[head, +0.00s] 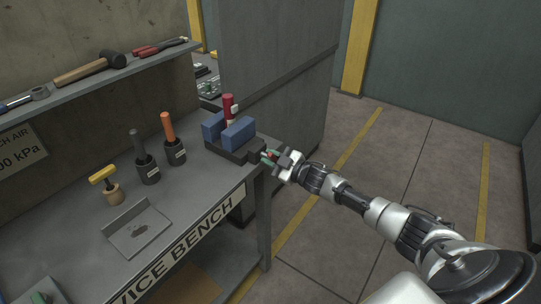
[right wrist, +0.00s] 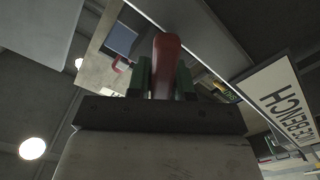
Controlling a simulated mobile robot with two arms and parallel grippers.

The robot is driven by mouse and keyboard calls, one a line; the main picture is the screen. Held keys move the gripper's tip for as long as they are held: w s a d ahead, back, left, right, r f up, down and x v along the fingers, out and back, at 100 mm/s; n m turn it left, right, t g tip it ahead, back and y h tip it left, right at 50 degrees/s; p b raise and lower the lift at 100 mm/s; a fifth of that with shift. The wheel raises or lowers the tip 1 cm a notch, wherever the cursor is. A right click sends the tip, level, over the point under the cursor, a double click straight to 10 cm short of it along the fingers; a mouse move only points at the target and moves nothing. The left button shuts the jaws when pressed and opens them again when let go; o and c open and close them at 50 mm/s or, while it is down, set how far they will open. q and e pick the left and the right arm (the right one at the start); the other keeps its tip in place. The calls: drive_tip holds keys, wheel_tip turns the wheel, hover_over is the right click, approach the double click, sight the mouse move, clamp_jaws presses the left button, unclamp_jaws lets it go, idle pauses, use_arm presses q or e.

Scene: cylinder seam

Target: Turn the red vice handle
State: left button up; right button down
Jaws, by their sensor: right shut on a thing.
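The vice (head: 234,150) is a dark block with two blue jaws at the far right corner of the bench. A red-topped object (head: 228,103) with a pale band stands upright between the jaws. The red vice handle (right wrist: 167,62) shows in the right wrist view between the green fingers of my right gripper (right wrist: 162,80). In the head view my right gripper (head: 271,156) is at the vice's right side, beyond the bench edge, shut on the handle. The fingers hide most of the handle there. My left gripper is not in view.
The bench (head: 190,205) holds an orange-handled tool (head: 168,127), a dark-handled tool (head: 138,145), a yellow-topped tool (head: 102,174) and a grey tray (head: 117,222). A shelf (head: 85,80) with a hammer runs above. A grey partition (head: 275,60) stands behind the vice. The floor at right is clear.

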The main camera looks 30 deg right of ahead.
drive_tip(key=shift+m, duration=0.4)
drive_tip(key=c, duration=1.1)
unclamp_jaws()
drive_tip(key=shift+b+v, duration=0.45)
drive_tip(key=shift+v, duration=4.95)
